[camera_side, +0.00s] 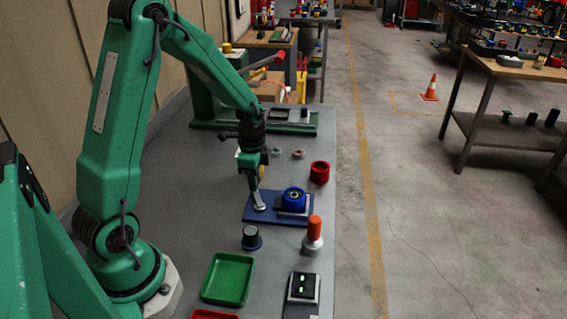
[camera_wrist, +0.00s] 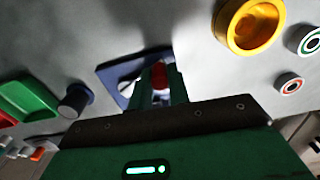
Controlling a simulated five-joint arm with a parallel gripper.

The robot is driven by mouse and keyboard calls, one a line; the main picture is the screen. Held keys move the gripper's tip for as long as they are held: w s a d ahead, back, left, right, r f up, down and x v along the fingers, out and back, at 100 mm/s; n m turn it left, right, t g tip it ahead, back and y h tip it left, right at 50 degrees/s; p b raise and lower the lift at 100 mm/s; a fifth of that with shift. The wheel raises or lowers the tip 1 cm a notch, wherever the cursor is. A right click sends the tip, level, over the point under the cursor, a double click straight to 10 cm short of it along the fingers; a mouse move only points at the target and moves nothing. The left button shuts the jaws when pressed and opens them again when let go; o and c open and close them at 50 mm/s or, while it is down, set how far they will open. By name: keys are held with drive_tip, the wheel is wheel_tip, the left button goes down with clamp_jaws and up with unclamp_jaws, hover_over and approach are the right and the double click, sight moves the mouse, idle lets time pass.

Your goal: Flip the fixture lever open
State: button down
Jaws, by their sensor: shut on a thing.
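The fixture is a blue plate (camera_side: 272,219) on the grey bench, with a blue round part (camera_side: 293,194) on its right half. At its left end is the metal foot of the lever (camera_side: 260,206). My gripper (camera_side: 254,187) is right above that foot, pointing down. In the wrist view the blue plate (camera_wrist: 112,69) lies ahead, partly hidden by my gripper (camera_wrist: 160,80). The fingers are shut on the lever's red grip (camera_wrist: 158,76). The fingers hide most of the lever, so its exact angle cannot be told.
A dark knob (camera_side: 251,238), an orange-topped piece (camera_side: 314,230) and a green tray (camera_side: 229,280) stand nearer the camera. A red cup (camera_side: 320,171) is beyond the plate. A yellow cup (camera_wrist: 248,27) shows in the wrist view.

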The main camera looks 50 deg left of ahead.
drive_tip(key=m, duration=0.1)
drive_tip(key=w+d+m, duration=0.1)
drive_tip(key=m, duration=0.1)
drive_tip(key=w+m, duration=0.1)
drive_tip(key=shift+w+d+m, duration=0.1)
drive_tip(key=shift+d+m, duration=0.2)
drive_tip(key=shift+m, duration=0.1)
drive_tip(key=c, duration=1.3)
unclamp_jaws()
drive_tip(key=shift+w, duration=0.1)
wheel_tip(320, 180, up, 8)
drive_tip(key=shift+f, duration=0.1)
